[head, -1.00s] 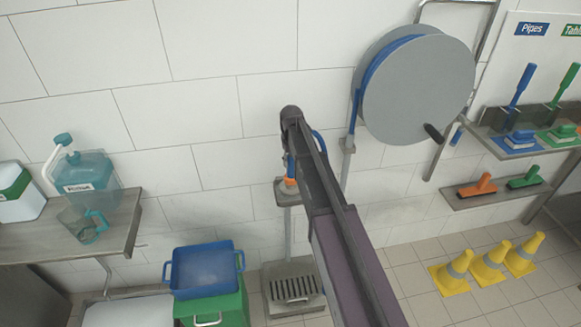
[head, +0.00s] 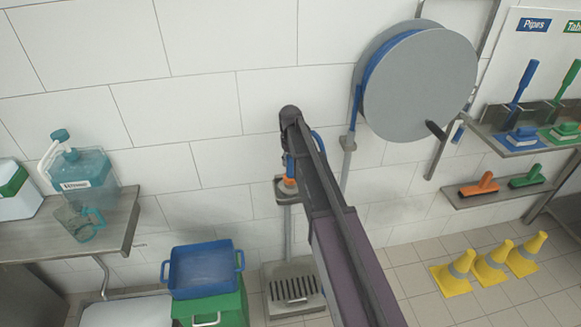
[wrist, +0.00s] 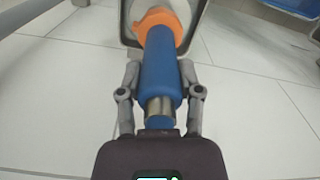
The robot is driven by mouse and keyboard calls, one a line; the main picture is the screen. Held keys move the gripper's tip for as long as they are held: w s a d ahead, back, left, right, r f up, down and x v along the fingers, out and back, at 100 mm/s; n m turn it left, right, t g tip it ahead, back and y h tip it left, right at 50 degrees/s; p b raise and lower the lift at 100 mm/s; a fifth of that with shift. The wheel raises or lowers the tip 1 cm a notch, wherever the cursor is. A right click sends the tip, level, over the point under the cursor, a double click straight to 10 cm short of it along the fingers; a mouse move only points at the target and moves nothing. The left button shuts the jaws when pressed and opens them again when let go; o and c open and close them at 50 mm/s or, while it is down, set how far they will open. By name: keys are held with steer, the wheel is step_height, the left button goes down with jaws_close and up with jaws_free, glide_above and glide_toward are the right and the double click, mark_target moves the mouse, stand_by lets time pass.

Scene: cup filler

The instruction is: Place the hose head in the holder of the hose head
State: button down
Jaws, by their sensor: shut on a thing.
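The hose head has a blue body (wrist: 160,72) with a metal collar and an orange end. My gripper (wrist: 160,95) is shut on the blue body, one finger on each side. The orange end points away from the gripper, at the opening of the grey-rimmed holder (wrist: 128,35). In the head view the holder (head: 280,195) is a small grey bracket on a post against the wall. The orange part of the hose head (head: 290,183) shows at this bracket, beside my arm. My arm hides most of the gripper there, and how deep the orange end sits cannot be told.
A grey hose reel (head: 420,88) with blue hose hangs on the wall to the right. A grated floor basin (head: 292,288) lies below the holder. A blue tub (head: 203,270) on a green box stands left. Yellow cones (head: 490,268) stand right on the floor.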

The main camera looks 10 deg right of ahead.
steer(key=shift+f+b, duration=0.4)
steer(key=shift+f, duration=0.5)
steer(key=shift+c, duration=1.3)
jaws_free()
steer(key=shift+r, duration=0.1)
steer(key=shift+r, duration=0.1)
step_height(320, 180, up, 12)
steer(key=p, duration=1.2)
steer(key=shift+s, duration=0.1)
steer(key=s+m, duration=0.3)
steer(key=s, duration=2.5)
steer(key=shift+s+d, duration=0.4)
steer(key=shift+d, duration=0.05)
